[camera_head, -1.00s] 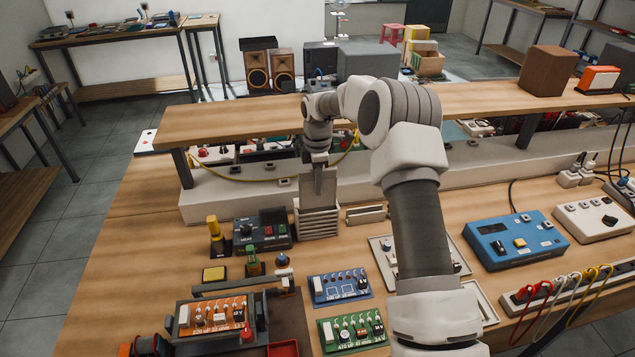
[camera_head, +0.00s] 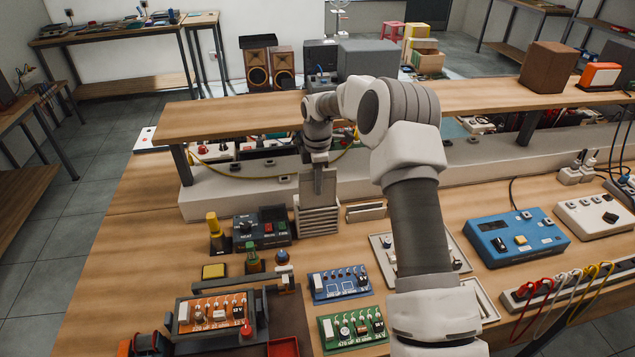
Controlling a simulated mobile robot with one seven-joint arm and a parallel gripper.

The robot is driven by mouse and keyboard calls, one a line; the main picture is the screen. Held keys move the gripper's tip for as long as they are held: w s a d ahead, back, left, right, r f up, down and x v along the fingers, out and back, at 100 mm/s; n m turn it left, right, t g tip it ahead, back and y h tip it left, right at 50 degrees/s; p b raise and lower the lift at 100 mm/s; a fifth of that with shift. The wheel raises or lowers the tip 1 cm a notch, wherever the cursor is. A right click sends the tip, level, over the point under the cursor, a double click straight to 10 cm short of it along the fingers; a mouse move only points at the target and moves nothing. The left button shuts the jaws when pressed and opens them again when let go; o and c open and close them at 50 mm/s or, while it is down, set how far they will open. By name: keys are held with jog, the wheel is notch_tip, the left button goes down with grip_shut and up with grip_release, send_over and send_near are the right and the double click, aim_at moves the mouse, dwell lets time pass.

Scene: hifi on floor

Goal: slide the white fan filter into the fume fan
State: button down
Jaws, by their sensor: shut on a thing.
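The fume fan (camera_head: 318,220) looks like the pale grey slatted box standing upright on the bench, left of my arm. My gripper (camera_head: 320,188) points down right above it, its fingertips at the box's top edge. The gripper is shut on a thin piece, which I take to be the white fan filter. The filter is mostly hidden by the fingers and the box, so I cannot tell how deep it sits in the fan.
A small slotted block (camera_head: 366,212) lies just right of the fan. A dark control box (camera_head: 262,232) is close on the left. Blue (camera_head: 340,284) and green (camera_head: 352,328) circuit boards lie in front. A raised shelf (camera_head: 230,118) runs behind the gripper.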

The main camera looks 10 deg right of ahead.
aim_at(320, 213)
jog(key=shift+f+b, duration=1.65)
jog(key=shift+f, duration=1.3)
jog(key=shift+s+d+f+b, duration=0.1)
jog(key=shift+s+f+b, duration=0.15)
jog(key=shift+f+b, duration=0.35)
jog(key=shift+s+a+f+b, duration=0.1)
jog(key=shift+s+f+b, duration=0.25)
jog(key=shift+f, duration=0.4)
jog(key=shift+s+d+f+b, duration=0.1)
jog(key=shift+s+f+b, duration=0.05)
jog(key=shift+f+b, duration=0.5)
jog(key=shift+f, duration=0.1)
jog(key=c, duration=1)
grip_release()
jog(key=shift+o, duration=0.2)
jog(key=shift+w+r+p, duration=0.25)
jog(key=shift+r+p, duration=0.4)
jog(key=shift+r, duration=0.2)
jog(key=shift+w+r+p, duration=0.2)
jog(key=shift+r+p, duration=0.45)
jog(key=shift+r, duration=0.2)
jog(key=shift+o, duration=0.6)
jog(key=shift+w+r+p, duration=0.15)
jog(key=shift+r+p, duration=0.2)
jog(key=shift+r, duration=0.15)
jog(key=shift+w+r+p, duration=0.15)
jog(key=shift+r+p, duration=0.15)
jog(key=shift+r, duration=0.35)
jog(key=shift+r, duration=0.1)
